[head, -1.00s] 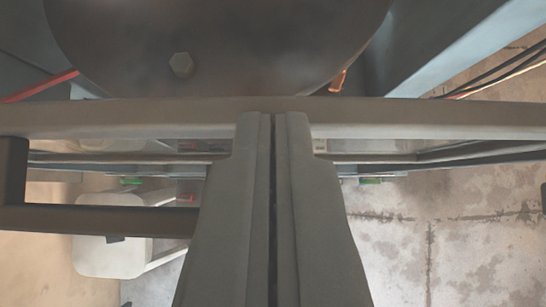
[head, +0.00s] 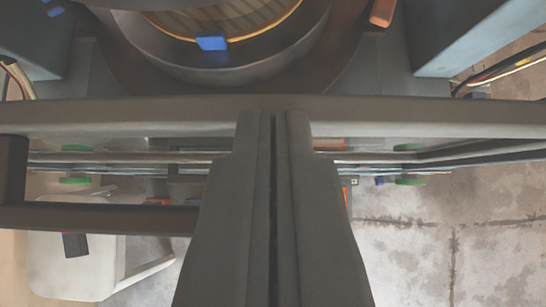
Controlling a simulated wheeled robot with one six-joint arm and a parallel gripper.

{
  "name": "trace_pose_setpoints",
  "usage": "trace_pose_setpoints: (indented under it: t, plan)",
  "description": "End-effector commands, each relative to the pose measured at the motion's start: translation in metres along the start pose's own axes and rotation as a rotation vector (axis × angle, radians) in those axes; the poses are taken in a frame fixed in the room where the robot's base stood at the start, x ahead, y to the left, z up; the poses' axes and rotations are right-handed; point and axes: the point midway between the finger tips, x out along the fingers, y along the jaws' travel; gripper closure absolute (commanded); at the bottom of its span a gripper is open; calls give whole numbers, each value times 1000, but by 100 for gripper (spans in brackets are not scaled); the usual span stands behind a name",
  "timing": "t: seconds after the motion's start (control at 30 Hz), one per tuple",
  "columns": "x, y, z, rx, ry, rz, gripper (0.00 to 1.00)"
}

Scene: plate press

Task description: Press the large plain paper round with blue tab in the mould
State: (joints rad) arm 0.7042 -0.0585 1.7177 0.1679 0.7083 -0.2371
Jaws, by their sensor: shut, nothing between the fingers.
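The paper round (head: 240,20) lies in the round dark mould (head: 190,62) at the top of the view. Only its near part shows, tan and striped, with an orange-brown rim. Its blue tab (head: 212,43) sticks out over the near edge of the mould. My gripper (head: 273,115) is shut and empty, its fingers side by side in the middle of the view, below the mould in the picture and apart from it. The far part of the mould and the round is cut off by the top edge.
Blue-grey press parts (head: 475,35) stand on either side of the mould, with an orange piece (head: 382,12) at its right. Cables (head: 505,70) run at the right. A pale stool-like object (head: 75,250) stands at lower left on the concrete floor (head: 420,260).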

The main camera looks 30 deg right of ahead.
Motion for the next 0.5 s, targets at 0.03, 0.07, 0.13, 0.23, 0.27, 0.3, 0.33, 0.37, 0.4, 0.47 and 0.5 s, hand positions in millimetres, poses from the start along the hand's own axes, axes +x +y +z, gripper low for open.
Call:
trace_pose_setpoints:
  t: [0.03, 0.07, 0.13, 0.23, 0.27, 0.3, 0.33, 0.37, 0.4, 0.47, 0.5]
  plan:
    - [3, 0, 3, 0, -4, -1, 100]
    - [4, 0, 4, 0, -4, -1, 100]
    - [5, 0, 6, 0, -5, -1, 100]
    - [7, 0, 7, 0, -8, -1, 100]
    - [7, 0, 8, 0, -8, -1, 100]
    - [8, 0, 8, 0, -10, -1, 100]
    - [8, 0, 8, 0, -11, -1, 100]
    - [8, 0, 9, 1, -12, -1, 100]
    - [8, 0, 9, 1, -13, -1, 100]
    - [9, 0, 9, 0, -14, -2, 100]
    - [9, 0, 9, 0, -15, -2, 100]
